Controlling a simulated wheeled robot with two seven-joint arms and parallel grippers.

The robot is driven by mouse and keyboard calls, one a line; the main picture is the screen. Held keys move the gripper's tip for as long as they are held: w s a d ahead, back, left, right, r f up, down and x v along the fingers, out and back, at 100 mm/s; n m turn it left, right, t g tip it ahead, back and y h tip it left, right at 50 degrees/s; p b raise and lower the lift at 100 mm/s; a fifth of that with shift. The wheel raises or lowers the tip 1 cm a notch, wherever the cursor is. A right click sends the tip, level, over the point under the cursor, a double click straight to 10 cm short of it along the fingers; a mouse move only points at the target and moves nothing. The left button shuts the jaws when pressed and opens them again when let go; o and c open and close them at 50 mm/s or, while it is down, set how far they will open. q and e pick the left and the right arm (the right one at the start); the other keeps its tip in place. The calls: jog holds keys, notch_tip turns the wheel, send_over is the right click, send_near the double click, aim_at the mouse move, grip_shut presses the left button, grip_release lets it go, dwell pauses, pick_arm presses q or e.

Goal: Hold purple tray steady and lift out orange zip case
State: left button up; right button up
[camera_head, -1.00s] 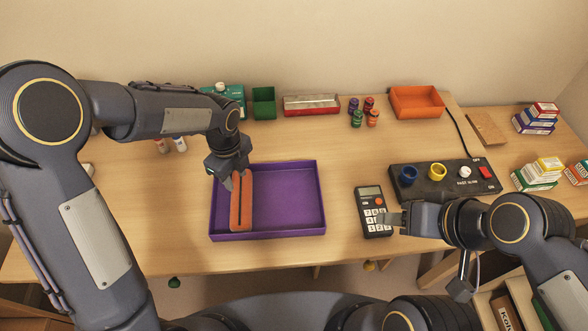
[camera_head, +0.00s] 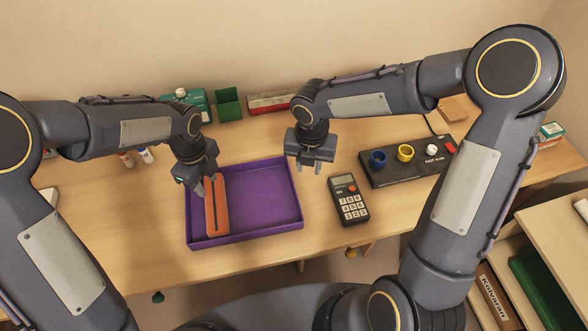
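The purple tray (camera_head: 270,230) lies on the wooden table. The orange zip case (camera_head: 217,212) is inside it, along its left side, with a dark zip line down its length. My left gripper (camera_head: 200,190) is at the tray's back left, close to the case's far end. Its fingers overlap the tray's left wall and case end, so I cannot tell if they grip either. My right gripper (camera_head: 310,168) points down just right of the tray's back right corner. Its fingers are apart with nothing between them.
A calculator (camera_head: 349,201) lies right of the tray. A black panel with knobs (camera_head: 400,166) stands beyond it. A green box (camera_head: 228,105) and a red-and-silver case (camera_head: 268,103) are at the back. Small bottles (camera_head: 146,155) stand at the left. The tray's right part is empty.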

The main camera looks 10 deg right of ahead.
aim_at(294, 187)
jog(key=a+f+n, duration=0.1)
jog(key=w+a+f+n, duration=0.1)
jog(key=f+n, duration=0.1)
jog(key=a+f+n, duration=0.1)
jog(key=shift+w+a+f+n, duration=0.15)
jog(key=shift+w+f+n, duration=0.1)
jog(key=shift+w+n, duration=0.15)
notch_tip(294, 187, down, 7)
jog(key=shift+f, duration=0.2)
grip_shut()
